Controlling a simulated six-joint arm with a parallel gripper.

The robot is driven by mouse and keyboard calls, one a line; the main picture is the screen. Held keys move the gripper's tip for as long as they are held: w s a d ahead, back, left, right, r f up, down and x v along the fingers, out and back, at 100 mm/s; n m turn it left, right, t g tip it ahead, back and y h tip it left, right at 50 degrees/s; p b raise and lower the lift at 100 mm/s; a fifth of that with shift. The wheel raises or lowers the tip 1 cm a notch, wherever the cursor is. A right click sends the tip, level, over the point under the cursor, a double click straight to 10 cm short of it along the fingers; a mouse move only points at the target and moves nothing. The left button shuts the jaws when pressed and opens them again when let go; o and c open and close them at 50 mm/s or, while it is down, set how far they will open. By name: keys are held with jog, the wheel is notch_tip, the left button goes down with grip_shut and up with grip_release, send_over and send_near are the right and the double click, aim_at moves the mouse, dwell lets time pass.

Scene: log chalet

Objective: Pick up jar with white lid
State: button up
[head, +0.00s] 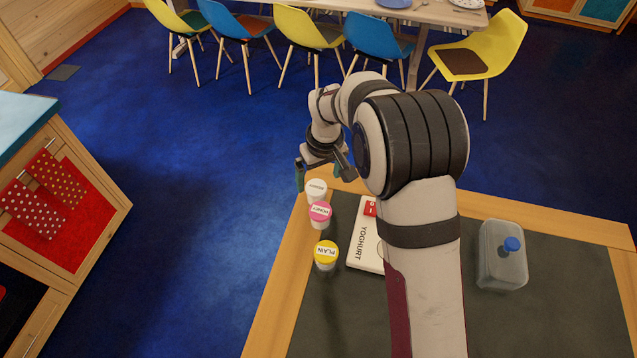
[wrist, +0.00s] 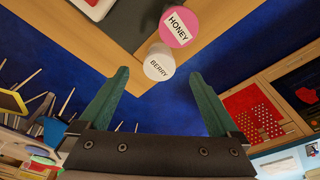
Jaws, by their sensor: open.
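The jar with the white lid (head: 316,188) stands near the far left corner of the table, behind a pink-lidded jar (head: 320,213). In the wrist view the white lid (wrist: 159,64) reads "BERRY" and the pink lid (wrist: 179,24) reads "HONEY". A yellow-lidded jar (head: 326,254) labelled "PLAIN" stands nearer in the same row. My gripper (head: 318,178) is above the white-lidded jar in the head view. In the wrist view its green fingers (wrist: 160,88) are spread wide, with the white lid ahead of the gap between them and nothing held.
A "YOGHURT" box (head: 364,243) lies right of the jars, partly hidden by my arm. A clear container with a blue knob (head: 502,262) is farther right on the wood-edged table (head: 274,290). Blue floor lies left of the table.

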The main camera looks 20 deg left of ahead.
aim_at(316, 187)
jog(key=f, duration=0.2)
jog(key=w+f, duration=0.1)
jog(key=f, duration=0.1)
jog(key=a+f, duration=0.1)
jog(key=f, duration=0.1)
jog(key=shift+w+f, duration=0.2)
grip_shut()
